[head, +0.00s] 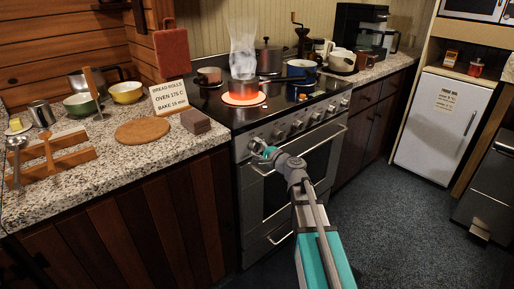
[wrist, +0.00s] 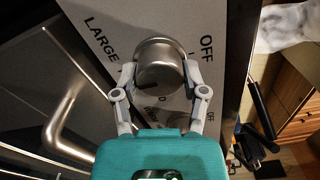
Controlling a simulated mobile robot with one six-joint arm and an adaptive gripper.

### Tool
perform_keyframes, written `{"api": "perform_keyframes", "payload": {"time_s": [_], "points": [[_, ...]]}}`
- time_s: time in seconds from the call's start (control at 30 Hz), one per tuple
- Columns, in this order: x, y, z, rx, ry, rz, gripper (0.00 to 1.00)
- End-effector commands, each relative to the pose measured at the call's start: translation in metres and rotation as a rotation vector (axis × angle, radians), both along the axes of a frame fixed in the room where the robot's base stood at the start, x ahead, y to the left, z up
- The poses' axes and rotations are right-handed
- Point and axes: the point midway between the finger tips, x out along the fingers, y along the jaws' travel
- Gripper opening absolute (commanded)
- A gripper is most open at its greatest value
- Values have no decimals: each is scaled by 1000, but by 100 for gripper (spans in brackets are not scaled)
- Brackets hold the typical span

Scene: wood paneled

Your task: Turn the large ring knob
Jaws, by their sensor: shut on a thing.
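The large ring knob (wrist: 158,62) is a round, brushed metal knob on the stove's front panel. In the wrist view the words LARGE and OFF are printed on the panel to either side of it. My gripper (wrist: 160,78) has one finger on each side of the knob and is shut on it. In the head view my gripper (head: 266,153) is at the left end of the stove's (head: 290,185) knob row and partly covers the knob (head: 256,145). Part of the knob's lower face and its dial marks are hidden.
A steaming pot (head: 242,89) stands on a glowing red burner (head: 244,99). More knobs (head: 297,126) run rightward along the panel. The oven door handle (wrist: 62,125) lies close by at left in the wrist view. A recipe card (head: 168,97) stands on the left counter (head: 100,150).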

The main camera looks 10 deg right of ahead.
Motion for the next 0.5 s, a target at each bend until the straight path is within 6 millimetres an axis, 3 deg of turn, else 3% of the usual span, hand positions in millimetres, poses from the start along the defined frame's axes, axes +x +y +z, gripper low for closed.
{"api": "perform_keyframes", "payload": {"time_s": [0.17,0.2,0.33,0.5], "points": [[2,0,0,0,-1,0,9],[2,0,0,0,-1,0,64],[1,0,0,0,0,0,88],[1,0,0,1,1,0,91]]}}
